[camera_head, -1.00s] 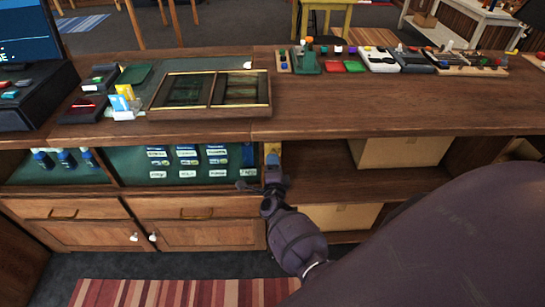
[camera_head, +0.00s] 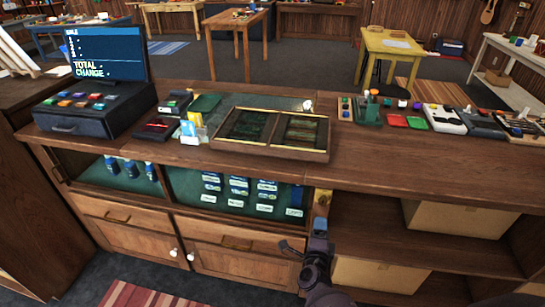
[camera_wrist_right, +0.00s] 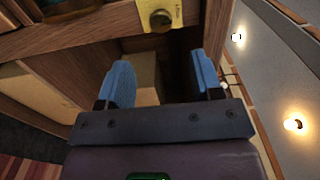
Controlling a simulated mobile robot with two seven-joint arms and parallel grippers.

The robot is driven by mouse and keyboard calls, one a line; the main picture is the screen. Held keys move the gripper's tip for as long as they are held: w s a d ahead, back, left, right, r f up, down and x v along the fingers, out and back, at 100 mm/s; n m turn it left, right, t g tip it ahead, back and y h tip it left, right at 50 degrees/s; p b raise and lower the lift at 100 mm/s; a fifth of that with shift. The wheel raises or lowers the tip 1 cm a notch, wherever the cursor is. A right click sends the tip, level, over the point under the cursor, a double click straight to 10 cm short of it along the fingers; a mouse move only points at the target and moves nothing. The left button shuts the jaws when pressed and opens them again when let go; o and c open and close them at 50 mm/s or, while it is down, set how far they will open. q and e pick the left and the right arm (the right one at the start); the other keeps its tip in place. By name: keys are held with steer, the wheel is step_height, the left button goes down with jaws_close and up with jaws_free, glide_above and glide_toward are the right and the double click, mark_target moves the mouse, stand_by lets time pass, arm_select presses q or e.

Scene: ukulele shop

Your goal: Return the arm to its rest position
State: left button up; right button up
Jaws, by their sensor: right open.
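My right gripper (camera_head: 309,240) is in front of the counter, at the edge between the glass case and the open shelves. It also shows in the right wrist view (camera_wrist_right: 163,82), where its two blue fingers stand wide apart with nothing between them. A yellow plate with a round brass knob (camera_head: 322,197) is on the counter front just above the gripper. The plate also shows in the right wrist view (camera_wrist_right: 161,17), beyond the fingertips. My left gripper is not in view.
The wooden counter (camera_head: 390,165) holds a register (camera_head: 95,105), a framed tray (camera_head: 272,133) and several small tools at the right. Cardboard boxes (camera_head: 455,217) stand on the open shelves. Drawers (camera_head: 112,214) are below the glass case. Open floor lies behind the counter.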

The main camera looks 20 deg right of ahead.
steer(key=shift+n, duration=0.3)
steer(key=a+r+n+y, duration=0.5)
steer(key=n+y, duration=0.4)
steer(key=n, duration=0.8)
steer(key=s+f+n+g, duration=0.1)
steer(key=s+f+n, duration=0.1)
steer(key=s, duration=0.8)
steer(key=s+f+n+g+b, duration=0.1)
steer(key=s+n, duration=0.4)
steer(key=s, duration=0.5)
steer(key=shift+s+d+f+n+g, duration=0.2)
steer(key=shift+d+f+n+g, duration=0.1)
steer(key=shift+f+g, duration=0.5)
